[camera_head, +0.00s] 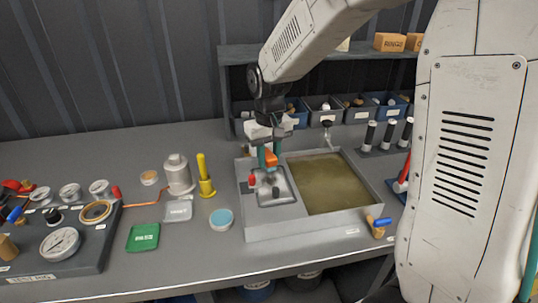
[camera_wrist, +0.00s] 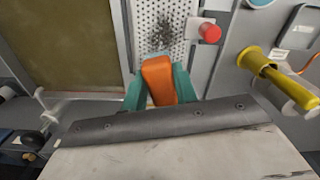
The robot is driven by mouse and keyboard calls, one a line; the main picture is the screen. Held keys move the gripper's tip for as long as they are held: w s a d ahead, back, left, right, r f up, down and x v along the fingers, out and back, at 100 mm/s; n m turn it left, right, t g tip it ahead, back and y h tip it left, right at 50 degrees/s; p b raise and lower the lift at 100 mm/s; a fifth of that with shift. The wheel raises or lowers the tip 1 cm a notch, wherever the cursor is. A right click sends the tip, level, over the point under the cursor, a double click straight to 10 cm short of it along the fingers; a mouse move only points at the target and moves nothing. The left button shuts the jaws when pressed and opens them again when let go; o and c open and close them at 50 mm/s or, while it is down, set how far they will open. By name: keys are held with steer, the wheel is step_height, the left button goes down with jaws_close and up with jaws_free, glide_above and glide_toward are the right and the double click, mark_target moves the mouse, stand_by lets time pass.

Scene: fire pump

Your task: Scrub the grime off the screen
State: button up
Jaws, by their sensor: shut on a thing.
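My gripper (camera_head: 268,160) is over the left part of a grey wash basin, its teal fingers shut on an orange block-like handle (camera_wrist: 158,80). In the wrist view the fingers (camera_wrist: 160,92) stand on both sides of the orange handle. The screen (camera_wrist: 180,48) is a pale perforated plate with a dark speckled patch of grime (camera_wrist: 163,33) just beyond the handle's end. In the head view the screen (camera_head: 281,188) lies partly behind my gripper.
The basin's right part holds murky brownish water (camera_head: 328,183), with a tap (camera_head: 327,130) behind it. A red knob (camera_wrist: 210,32) stands beside the screen. A yellow-handled tool (camera_head: 204,178), a green tray (camera_head: 143,237) and a blue-topped tin (camera_head: 221,219) are to the left.

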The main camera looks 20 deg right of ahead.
mark_target(272, 181)
steer(key=shift+f, duration=0.85)
steer(key=shift+s, duration=0.1)
steer(key=shift+s+a+r, duration=0.1)
steer(key=shift+s+a, duration=0.1)
steer(key=shift+s, duration=0.7)
steer(key=shift+s+a, duration=0.15)
steer(key=shift+s, duration=0.7)
steer(key=shift+s+a, duration=0.2)
steer(key=shift+s, duration=0.75)
steer(key=shift+s+a, duration=0.15)
steer(key=shift+s, duration=0.75)
steer(key=shift+c, duration=0.3)
steer(key=shift+w, duration=0.1)
steer(key=shift+w+d, duration=0.25)
steer(key=shift+w, duration=0.95)
steer(key=shift+w+d, duration=0.25)
steer(key=shift+w, duration=0.95)
steer(key=shift+w+d, duration=0.25)
steer(key=shift+w, duration=0.95)
